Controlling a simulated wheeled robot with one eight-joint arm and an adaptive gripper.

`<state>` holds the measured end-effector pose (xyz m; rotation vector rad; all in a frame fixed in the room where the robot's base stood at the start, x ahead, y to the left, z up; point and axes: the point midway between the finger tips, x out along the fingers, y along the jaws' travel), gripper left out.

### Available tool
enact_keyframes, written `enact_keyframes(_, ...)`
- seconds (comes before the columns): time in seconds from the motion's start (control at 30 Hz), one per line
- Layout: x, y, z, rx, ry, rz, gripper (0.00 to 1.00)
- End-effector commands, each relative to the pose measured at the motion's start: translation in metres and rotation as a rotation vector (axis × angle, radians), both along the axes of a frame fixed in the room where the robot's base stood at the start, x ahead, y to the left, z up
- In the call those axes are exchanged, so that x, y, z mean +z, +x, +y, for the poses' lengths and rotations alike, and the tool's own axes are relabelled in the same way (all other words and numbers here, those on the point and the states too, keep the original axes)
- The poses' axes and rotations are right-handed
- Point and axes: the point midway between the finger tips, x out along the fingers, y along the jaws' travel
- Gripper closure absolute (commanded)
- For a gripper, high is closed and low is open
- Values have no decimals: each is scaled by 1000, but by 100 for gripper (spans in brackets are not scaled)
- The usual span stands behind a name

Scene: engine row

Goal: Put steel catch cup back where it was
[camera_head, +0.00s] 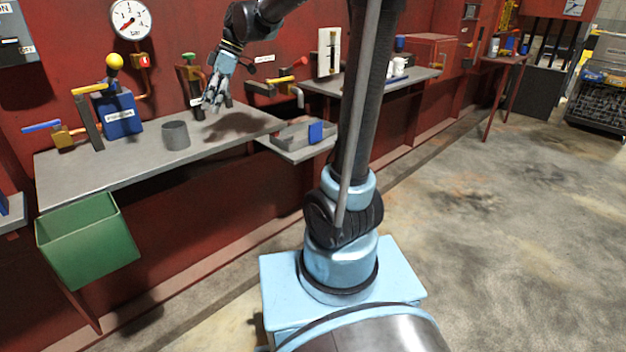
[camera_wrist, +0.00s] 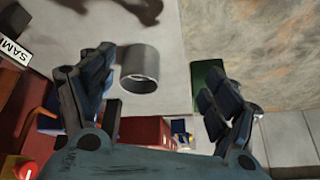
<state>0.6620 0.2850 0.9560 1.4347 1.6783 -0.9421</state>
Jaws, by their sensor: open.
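The steel catch cup (camera_head: 176,135) is a grey cylinder standing upright on the grey shelf (camera_head: 90,172), right of the blue box. In the wrist view the cup (camera_wrist: 139,69) shows between and beyond the fingers, nearer the left finger. My gripper (camera_head: 214,103) is open and empty above the shelf, to the right of the cup and apart from it. It also shows in the wrist view (camera_wrist: 155,110), with its two fingers spread wide.
A blue box (camera_head: 119,115) with a yellow ball-topped lever stands left of the cup. A green bin (camera_head: 88,240) hangs at the shelf's front left. A valve with a green handle (camera_head: 190,72) is on the wall behind. A grey tray (camera_head: 296,140) holding a blue piece is at the right.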

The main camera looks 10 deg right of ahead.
Motion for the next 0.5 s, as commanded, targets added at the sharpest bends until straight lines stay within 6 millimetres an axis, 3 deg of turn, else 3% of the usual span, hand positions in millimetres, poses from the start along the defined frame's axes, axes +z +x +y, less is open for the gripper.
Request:
enact_keyframes(0.1, -11, -24, -43, -171, -58, 30, 19)
enact_keyframes(0.5, -65, -107, -159, -752, -210, 109, 19)
